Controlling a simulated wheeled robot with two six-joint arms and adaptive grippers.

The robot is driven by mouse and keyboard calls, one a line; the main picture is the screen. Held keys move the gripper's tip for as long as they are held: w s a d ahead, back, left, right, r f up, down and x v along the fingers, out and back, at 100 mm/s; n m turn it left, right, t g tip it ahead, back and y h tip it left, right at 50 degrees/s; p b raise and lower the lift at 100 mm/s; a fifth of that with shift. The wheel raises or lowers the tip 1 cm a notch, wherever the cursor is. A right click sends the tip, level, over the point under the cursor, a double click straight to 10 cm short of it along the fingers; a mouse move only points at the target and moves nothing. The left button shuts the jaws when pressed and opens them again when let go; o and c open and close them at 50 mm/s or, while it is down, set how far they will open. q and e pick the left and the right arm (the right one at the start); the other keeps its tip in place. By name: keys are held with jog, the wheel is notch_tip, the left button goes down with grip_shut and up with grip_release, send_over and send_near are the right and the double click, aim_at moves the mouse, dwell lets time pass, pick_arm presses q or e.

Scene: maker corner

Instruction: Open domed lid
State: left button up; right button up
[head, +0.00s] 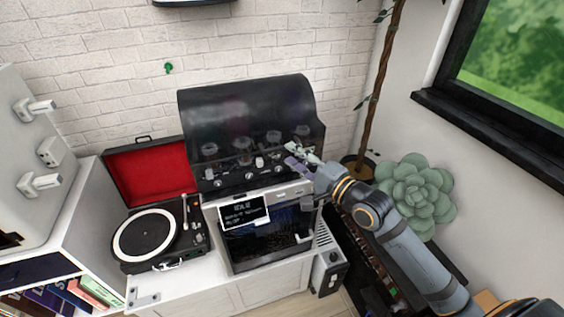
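The domed lid (240,108) is dark and glossy and sits over the back and top of a grill-like unit against the brick wall. Its lower front shows several blurred round shapes, and I cannot tell whether they are reflections or things behind it. It looks lowered. My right gripper (289,156) is at the lid's lower right front, its two fingers apart with nothing visible between them. I cannot tell whether it touches the lid. My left gripper is not in view.
A front panel with knobs (250,178) runs below the lid, above a glass-fronted door (265,243) with a dark sign (244,212). An open record player (150,235) stands left. A succulent (415,190) and a plant trunk (385,80) are at right.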

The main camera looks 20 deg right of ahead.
aim_at(282, 146)
jog(key=shift+x, duration=2.65)
jog(key=shift+d, duration=0.1)
jog(key=shift+c, duration=0.3)
grip_shut()
